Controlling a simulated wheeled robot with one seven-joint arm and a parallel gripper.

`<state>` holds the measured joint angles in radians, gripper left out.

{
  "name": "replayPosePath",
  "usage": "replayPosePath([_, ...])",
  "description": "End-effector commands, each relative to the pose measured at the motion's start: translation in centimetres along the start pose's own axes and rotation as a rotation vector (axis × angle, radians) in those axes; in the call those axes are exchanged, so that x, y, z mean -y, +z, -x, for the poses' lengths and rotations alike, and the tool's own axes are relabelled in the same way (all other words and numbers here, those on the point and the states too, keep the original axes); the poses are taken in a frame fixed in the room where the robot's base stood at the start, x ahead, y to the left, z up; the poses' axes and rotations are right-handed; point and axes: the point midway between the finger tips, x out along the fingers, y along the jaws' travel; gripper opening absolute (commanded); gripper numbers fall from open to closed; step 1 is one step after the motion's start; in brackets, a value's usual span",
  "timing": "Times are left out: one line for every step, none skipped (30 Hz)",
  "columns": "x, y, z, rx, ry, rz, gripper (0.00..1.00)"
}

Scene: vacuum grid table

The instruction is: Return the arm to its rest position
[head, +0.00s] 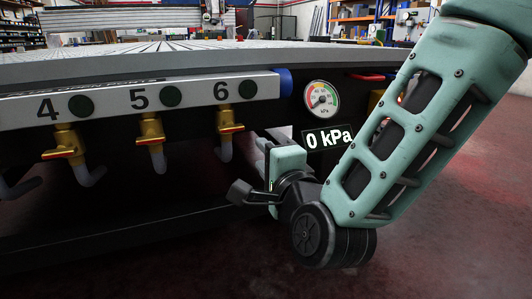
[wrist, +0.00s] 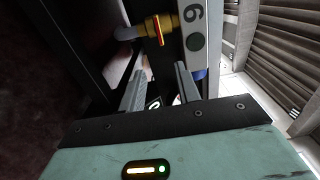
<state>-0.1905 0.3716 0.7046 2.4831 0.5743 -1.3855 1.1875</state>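My arm (head: 400,140) comes down from the upper right in the head view and bends at a dark wrist joint low in front of the table. My gripper (wrist: 160,82) shows two grey fingers in the wrist view, spread apart with nothing held between them. In the head view my gripper is just left of the 0 kPa display (head: 328,137), below and right of the brass valve 6 (head: 228,124), and its fingertips are hard to make out. The valve also shows beyond the fingers in the wrist view (wrist: 158,28), apart from them.
The vacuum grid table (head: 180,55) fills the left and middle. Its front rail (head: 120,98) carries valve 4 (head: 68,140) and valve 5 (head: 151,130). A round pressure gauge (head: 321,98) sits above the display. The red-brown floor (head: 450,240) is clear at the lower right.

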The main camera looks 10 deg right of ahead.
Motion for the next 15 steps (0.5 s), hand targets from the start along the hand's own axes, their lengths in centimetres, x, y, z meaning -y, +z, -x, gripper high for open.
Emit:
replayPosePath([0.08, 0.03, 0.31, 0.001, 0.0, 0.0, 0.33])
replayPosePath([0.06, 0.02, 0.42, 0.001, 0.0, 0.0, 0.33])
replayPosePath([0.03, 0.02, 0.53, 0.001, 0.0, 0.0, 0.33])
replayPosePath([0.01, 0.01, 0.57, 0.001, 0.0, 0.0, 0.33])
replayPosePath([0.0, 0.01, 0.6, 0.001, 0.0, -0.001, 0.33])
replayPosePath([-0.01, 0.01, 0.6, 0.001, 0.0, -0.001, 0.33])
replayPosePath([-0.01, 0.01, 0.6, 0.0, 0.0, -0.001, 0.33])
replayPosePath([-0.01, 0.01, 0.59, 0.0, 0.0, -0.001, 0.33])
replayPosePath([-0.01, 0.01, 0.58, 0.0, 0.0, -0.001, 0.33])
replayPosePath([-0.01, 0.01, 0.57, 0.0, 0.0, -0.001, 0.33])
replayPosePath([-0.01, 0.01, 0.57, 0.0, 0.0, -0.001, 0.33])
replayPosePath([0.0, 0.01, 0.56, 0.001, 0.0, 0.0, 0.33])
replayPosePath([0.01, 0.07, 0.57, 0.003, 0.003, 0.004, 0.33])
replayPosePath([0.02, 0.16, 0.58, 0.009, 0.009, 0.011, 0.33])
replayPosePath([-0.02, 0.4, 0.63, 0.022, 0.024, 0.028, 0.33])
